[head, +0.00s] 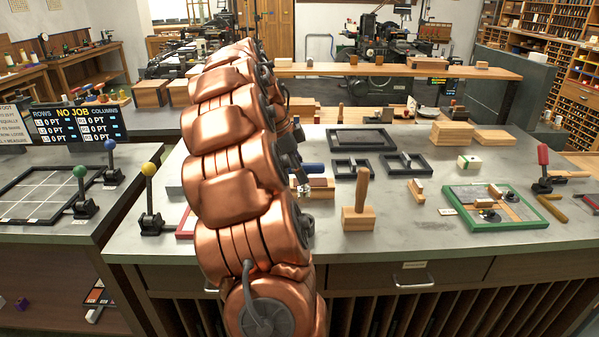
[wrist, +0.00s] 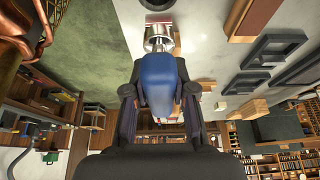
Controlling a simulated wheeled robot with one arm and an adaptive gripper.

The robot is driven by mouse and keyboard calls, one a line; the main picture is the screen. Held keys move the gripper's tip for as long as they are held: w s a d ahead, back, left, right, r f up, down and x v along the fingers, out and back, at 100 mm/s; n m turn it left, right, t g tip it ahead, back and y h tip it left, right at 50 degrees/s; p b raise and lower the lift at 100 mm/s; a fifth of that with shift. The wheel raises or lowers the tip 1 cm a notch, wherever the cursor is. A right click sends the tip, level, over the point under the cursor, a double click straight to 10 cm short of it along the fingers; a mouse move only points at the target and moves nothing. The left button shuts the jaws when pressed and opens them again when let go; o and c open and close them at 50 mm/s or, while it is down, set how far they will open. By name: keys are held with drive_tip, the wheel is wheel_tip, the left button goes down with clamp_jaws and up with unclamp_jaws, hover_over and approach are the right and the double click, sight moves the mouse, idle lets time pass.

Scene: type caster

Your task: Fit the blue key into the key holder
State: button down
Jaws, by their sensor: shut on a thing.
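The blue key (wrist: 158,84) fills the middle of the wrist view. My gripper (wrist: 160,95) is shut on its blue body, one dark finger on each side. Beyond the blue body a shiny metal part (wrist: 158,38) shows over the grey worktop. In the head view the blue key (head: 309,168) peeks out right of my copper arm, just above a small wooden block (head: 321,187) on the bench. I cannot tell whether that block is the key holder, or whether the key touches it. My arm hides much of this spot in the head view.
A wooden mallet (head: 357,210) stands upright just right of the block. Dark frames (head: 362,139) lie behind. A green-edged tray (head: 490,225) lies at right. A yellow-knobbed lever (head: 149,190) stands left of my arm. The front bench between mallet and tray is mostly clear.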

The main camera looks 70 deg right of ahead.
sight(298, 188)
drive_tip(key=shift+w+f+b, duration=0.1)
drive_tip(key=shift+f+b, duration=0.1)
drive_tip(key=shift+b, duration=0.1)
drive_tip(key=shift+f+b, duration=1.75)
drive_tip(key=shift+f, duration=0.95)
drive_tip(key=shift+b, duration=0.9)
drive_tip(key=shift+f+b, duration=1.65)
drive_tip(key=shift+f, duration=0.7)
drive_tip(key=c, duration=0.9)
unclamp_jaws()
drive_tip(key=shift+o, duration=0.2)
drive_tip(key=shift+r, duration=0.1)
drive_tip(key=v, duration=0.7)
drive_tip(key=shift+r, duration=0.2)
